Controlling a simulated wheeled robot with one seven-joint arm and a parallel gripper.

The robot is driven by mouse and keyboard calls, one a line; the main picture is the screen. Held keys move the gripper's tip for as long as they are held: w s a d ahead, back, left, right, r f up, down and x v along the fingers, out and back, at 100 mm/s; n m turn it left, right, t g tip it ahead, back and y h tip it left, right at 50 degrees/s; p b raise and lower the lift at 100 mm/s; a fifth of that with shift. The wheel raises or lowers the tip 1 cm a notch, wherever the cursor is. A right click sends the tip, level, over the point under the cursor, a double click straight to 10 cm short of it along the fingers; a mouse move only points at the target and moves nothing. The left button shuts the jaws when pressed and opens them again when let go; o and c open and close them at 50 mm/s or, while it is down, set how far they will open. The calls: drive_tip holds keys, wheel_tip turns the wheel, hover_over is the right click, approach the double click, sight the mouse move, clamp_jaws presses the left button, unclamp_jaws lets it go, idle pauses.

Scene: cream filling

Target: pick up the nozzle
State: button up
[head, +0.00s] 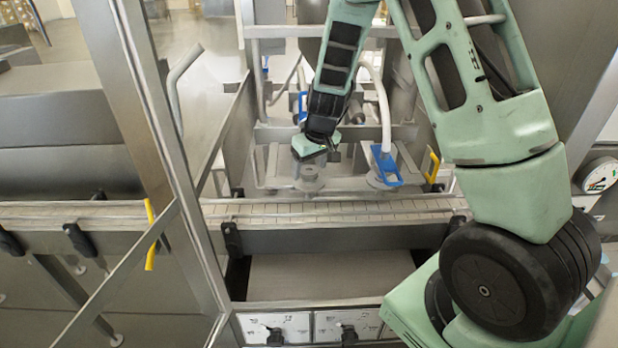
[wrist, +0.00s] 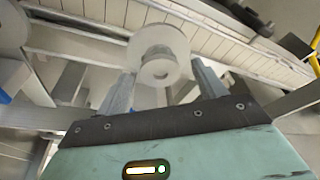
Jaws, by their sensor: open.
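The nozzle (wrist: 158,48) is a pale grey round flange with a hub. In the wrist view it shows at the upper middle, between and just beyond the fingertips of my gripper (wrist: 163,70). The two fingers stand apart on either side of it, and I cannot tell whether they touch it. In the head view the nozzle (head: 309,182) stands below my gripper (head: 309,158), behind the conveyor. No hose shows on its top. The wrist housing hides part of the fingers in the head view.
A similar nozzle with a blue handle (head: 386,170) and white hose (head: 381,100) stands to the right. A slatted conveyor (head: 330,210) runs across in front. Metal frame posts (head: 165,150) stand at left. A yellow handle (head: 433,165) is farther right.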

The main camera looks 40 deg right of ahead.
drive_tip(key=c, duration=1.5)
